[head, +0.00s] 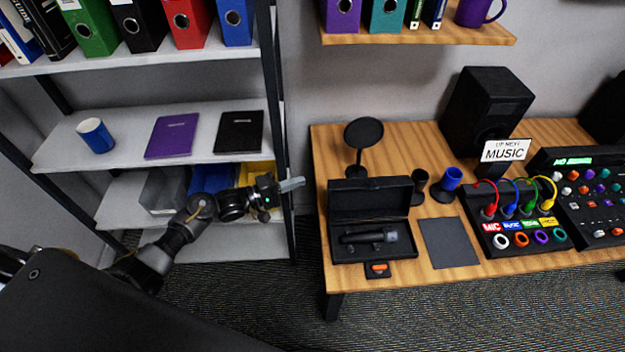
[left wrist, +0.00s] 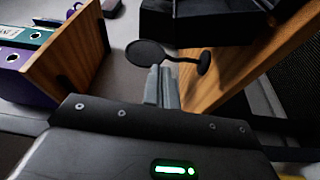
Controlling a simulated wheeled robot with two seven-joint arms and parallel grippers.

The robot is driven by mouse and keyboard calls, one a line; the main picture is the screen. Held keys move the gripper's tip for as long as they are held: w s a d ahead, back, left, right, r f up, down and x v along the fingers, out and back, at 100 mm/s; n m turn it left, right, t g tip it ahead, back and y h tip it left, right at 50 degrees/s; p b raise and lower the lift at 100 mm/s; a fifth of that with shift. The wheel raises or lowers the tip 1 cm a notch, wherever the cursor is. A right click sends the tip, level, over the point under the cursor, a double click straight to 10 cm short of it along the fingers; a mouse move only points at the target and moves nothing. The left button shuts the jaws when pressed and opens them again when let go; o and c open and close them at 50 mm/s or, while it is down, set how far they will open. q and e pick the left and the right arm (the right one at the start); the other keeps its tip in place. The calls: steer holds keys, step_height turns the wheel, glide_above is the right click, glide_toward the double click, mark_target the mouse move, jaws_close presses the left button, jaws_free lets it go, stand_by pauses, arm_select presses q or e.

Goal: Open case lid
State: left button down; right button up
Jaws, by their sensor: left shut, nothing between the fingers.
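The black case (head: 372,220) stands on the wooden desk in the head view. Its lid (head: 371,199) is raised and leans back, and a dark microphone (head: 369,237) lies inside. My left gripper (head: 292,185) is left of the desk, in front of the shelf's right post, apart from the case. Its grey fingers are shut and empty. In the left wrist view the shut fingers (left wrist: 162,88) show in the middle, with a dark shape that looks like the case (left wrist: 205,22) at the top. My right gripper is not in view.
A round pop filter (head: 363,134) stands behind the case. Dark and blue cups (head: 447,184), a grey mat (head: 448,242) and a mixer with coloured cables (head: 515,220) are to the right. A small orange-topped item (head: 378,269) lies in front. The shelf (head: 120,150) is left.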

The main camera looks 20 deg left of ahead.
arm_select(q)
steer(key=shift+s+a+f, duration=0.15)
steer(key=shift+s+a, duration=0.15)
steer(key=shift+a, duration=0.15)
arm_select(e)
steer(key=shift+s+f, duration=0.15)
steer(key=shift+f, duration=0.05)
arm_select(q)
steer(key=shift+s, duration=0.1)
